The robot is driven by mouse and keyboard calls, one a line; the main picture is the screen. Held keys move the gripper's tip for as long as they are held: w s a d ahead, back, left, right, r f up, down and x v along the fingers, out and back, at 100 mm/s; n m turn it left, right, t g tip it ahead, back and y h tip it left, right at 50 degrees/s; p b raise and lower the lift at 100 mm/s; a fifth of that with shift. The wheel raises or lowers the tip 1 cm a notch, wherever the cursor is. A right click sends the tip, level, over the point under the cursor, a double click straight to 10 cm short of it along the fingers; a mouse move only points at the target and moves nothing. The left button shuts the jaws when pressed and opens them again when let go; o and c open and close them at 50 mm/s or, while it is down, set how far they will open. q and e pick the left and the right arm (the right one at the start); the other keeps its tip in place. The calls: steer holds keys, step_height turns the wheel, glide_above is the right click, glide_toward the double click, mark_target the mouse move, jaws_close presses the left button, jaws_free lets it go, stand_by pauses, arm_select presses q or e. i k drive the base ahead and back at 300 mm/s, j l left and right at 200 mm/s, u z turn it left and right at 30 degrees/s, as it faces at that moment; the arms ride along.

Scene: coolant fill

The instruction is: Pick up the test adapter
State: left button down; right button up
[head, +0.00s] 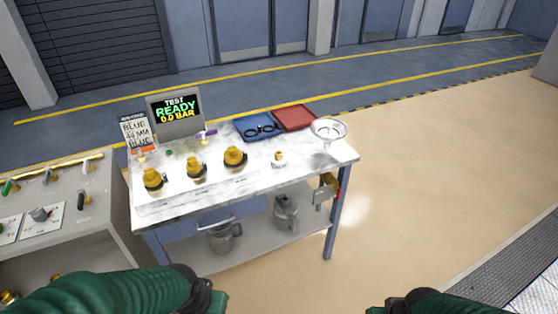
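Three brass fittings with black parts stand in a row on the marble-topped table (285,181): a left one (152,178), a middle one (196,168) and a right one (235,157). A smaller brass-and-white piece (279,159) stands apart to their right. I cannot tell which of these is the test adapter. My two green arms come in at the bottom edge, short of the table. No gripper fingers are in view, and nothing on the table is touched.
A display (175,112) reads "TEST READY 0.0 BAR", beside a card (136,131) reading "BLUE 44 MM". Blue (246,121) and red (295,117) trays lie at the back, near a clear funnel (328,129). A control console (75,220) stands left. Metal pots sit on the lower shelf.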

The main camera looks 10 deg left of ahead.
mark_target(278, 162)
steer(key=i+l+u, duration=0.2)
steer(key=i+l, duration=0.15)
steer(key=i+l+u, duration=0.4)
steer(key=i+l, duration=0.15)
steer(key=l, duration=0.3)
